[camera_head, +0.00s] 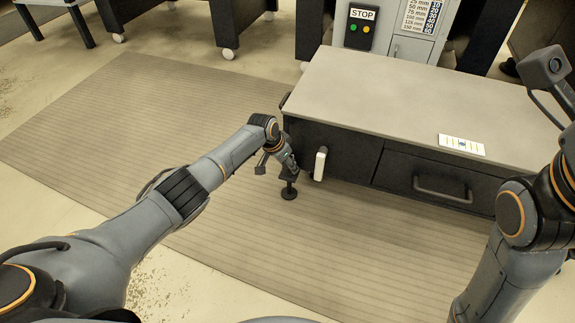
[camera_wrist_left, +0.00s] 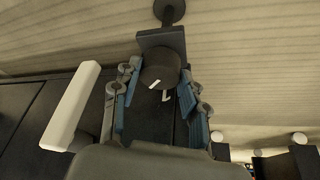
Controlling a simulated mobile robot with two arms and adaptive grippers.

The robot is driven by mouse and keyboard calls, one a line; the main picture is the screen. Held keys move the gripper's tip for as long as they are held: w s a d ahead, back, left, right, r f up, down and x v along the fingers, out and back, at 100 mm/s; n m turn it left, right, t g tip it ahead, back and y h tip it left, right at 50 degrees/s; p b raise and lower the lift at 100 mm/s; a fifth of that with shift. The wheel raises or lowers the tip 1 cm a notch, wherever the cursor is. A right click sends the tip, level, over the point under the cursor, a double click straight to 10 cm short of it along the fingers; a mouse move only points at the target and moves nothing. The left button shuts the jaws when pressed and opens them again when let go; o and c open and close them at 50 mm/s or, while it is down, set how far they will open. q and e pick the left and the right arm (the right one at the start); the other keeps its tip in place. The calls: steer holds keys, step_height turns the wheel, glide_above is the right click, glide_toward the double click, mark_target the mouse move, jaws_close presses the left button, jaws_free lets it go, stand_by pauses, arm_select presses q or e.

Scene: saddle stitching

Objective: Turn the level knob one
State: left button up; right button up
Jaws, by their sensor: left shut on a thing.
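The level knob (camera_wrist_left: 158,68) is a dark round knob with white marks on its face. In the left wrist view it sits between the fingers of my left gripper (camera_wrist_left: 157,90), which is shut on it. The knob is on a dark bracket above a levelling foot (camera_wrist_left: 170,10). In the head view my left gripper (camera_head: 287,164) is at the front left corner of the bench, just above the levelling foot (camera_head: 289,191), and hides most of the knob. My right arm is at the right edge of the head view, but its gripper is not seen.
A white handle (camera_head: 320,163) stands on the bench front right of my left gripper; it is also close by in the left wrist view (camera_wrist_left: 70,108). The bench (camera_head: 400,95) has a drawer with a handle (camera_head: 442,190). A STOP panel (camera_head: 361,27) stands behind. The floor mat (camera_head: 110,120) is clear.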

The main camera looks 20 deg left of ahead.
arm_select(q)
steer(key=shift+s+f, duration=0.1)
stand_by(0.4)
steer(key=o, duration=1.1)
steer(key=shift+o, duration=0.2)
steer(key=shift+a+r, duration=0.15)
steer(key=shift+r, duration=0.5)
steer(key=v, duration=1)
steer(key=shift+s+r, duration=0.2)
steer(key=shift+r, duration=0.15)
